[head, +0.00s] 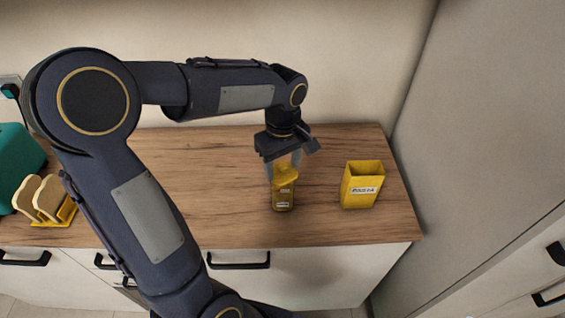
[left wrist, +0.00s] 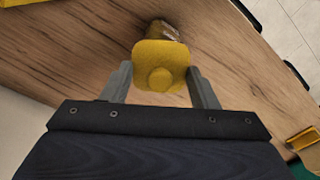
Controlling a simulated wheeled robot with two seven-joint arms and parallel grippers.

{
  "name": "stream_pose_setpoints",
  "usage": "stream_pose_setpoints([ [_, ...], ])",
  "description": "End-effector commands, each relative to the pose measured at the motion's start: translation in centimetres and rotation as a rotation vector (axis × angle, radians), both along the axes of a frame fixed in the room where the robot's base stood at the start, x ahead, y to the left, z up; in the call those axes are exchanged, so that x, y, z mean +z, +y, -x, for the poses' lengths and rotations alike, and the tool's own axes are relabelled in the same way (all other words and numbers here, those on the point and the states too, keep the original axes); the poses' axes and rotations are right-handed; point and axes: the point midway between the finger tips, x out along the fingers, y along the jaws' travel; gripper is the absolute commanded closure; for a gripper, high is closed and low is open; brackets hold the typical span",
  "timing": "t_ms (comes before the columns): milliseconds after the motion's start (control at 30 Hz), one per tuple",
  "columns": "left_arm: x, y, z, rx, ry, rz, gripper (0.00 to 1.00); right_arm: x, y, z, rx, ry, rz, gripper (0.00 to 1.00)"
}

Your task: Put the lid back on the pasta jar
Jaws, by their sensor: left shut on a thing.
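The pasta jar (head: 283,197) is a small yellow-brown jar with a pale label, upright on the wooden counter. A yellow squarish lid (head: 287,173) with a round knob is at its top. My left gripper (head: 283,165) points down and is shut on the lid. In the left wrist view the lid (left wrist: 160,65) lies between the two fingers of my left gripper (left wrist: 160,88), and the jar (left wrist: 168,29) shows partly behind it. I cannot tell whether the lid is seated on the rim or just above it. My right gripper is out of view.
An open yellow container (head: 361,187) with a white label stands to the right of the jar. A yellow rack (head: 66,213) with bread slices and a teal appliance (head: 18,165) are at the far left. Bare counter (head: 215,180) lies left of the jar.

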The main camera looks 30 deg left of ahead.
Motion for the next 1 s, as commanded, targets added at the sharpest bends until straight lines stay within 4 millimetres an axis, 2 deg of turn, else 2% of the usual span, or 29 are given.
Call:
stream_pose_setpoints([
  [367, -0.03, 0.0, -0.01, 0.0, 0.0, 0.0, 0.67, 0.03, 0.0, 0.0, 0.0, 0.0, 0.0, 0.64],
  [400, -0.03, 0.0, 0.0, 0.0, 0.0, 0.0, 0.45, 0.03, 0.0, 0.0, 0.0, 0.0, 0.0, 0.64],
  [567, -0.03, 0.01, 0.0, 0.0, 0.0, 0.0, 0.24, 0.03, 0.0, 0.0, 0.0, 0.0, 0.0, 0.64],
  [600, -0.03, 0.01, 0.0, 0.0, 0.0, 0.0, 0.21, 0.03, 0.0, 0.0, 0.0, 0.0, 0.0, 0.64],
  [767, -0.03, 0.01, 0.0, 0.0, 0.0, 0.0, 0.21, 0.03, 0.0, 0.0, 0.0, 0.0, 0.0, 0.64],
  [933, -0.03, 0.01, 0.0, 0.0, 0.0, 0.0, 0.01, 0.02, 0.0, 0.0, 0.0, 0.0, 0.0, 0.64],
  [1000, -0.03, 0.01, 0.0, 0.0, 0.0, 0.0, 0.0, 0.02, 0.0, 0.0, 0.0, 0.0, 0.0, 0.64],
])
